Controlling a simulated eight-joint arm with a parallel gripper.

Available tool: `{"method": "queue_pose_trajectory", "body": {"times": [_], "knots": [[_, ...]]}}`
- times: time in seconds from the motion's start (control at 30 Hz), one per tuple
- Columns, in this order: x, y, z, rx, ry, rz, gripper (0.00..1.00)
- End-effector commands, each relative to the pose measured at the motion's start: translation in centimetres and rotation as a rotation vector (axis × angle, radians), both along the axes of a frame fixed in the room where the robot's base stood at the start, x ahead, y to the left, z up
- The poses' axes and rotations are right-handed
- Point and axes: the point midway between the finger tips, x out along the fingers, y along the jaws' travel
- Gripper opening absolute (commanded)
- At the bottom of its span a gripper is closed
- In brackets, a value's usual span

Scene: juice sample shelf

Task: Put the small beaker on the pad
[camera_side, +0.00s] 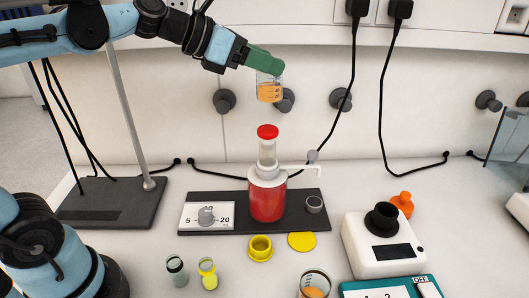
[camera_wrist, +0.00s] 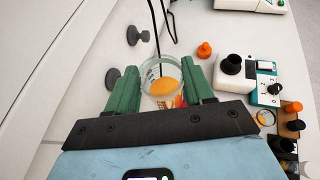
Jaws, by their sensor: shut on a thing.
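A small clear beaker (camera_side: 269,92) with orange liquid hangs high above the bench in the side view. My green-fingered gripper (camera_side: 268,63) is shut on it near its rim. In the wrist view the beaker (camera_wrist: 160,72) sits between both fingers of my gripper (camera_wrist: 161,85), with the orange liquid showing inside. A flat yellow disc (camera_side: 302,241), which may be the pad, lies on the bench, below and slightly right of the beaker in the side view. It cannot be made out in the wrist view.
A red-capped dispenser bottle (camera_side: 267,196) of red liquid stands on a dark board (camera_side: 238,219) below the beaker. A yellow ring-shaped cup (camera_side: 260,248) is beside the disc. Small vials, another beaker (camera_side: 314,284) and a white instrument (camera_side: 382,245) stand nearby. Wall knobs are behind.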

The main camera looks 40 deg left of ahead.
Motion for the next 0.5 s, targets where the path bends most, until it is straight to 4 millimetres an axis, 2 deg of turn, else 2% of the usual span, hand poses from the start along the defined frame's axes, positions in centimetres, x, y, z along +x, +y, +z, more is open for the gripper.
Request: {"method": "queue_pose_trajectory", "body": {"times": [0.03, 0.2, 0.37, 0.5], "knots": [[-0.6, 1.6, -0.4, -0.001, 0.0, 0.049, 0.2], [-2.2, 4.6, -1.6, -0.001, 0.002, 0.132, 0.2], [-2.7, 5.6, -1.8, -0.001, 0.001, 0.159, 0.2], [-2.8, 5.6, -0.5, -0.001, 0.001, 0.159, 0.2]]}}
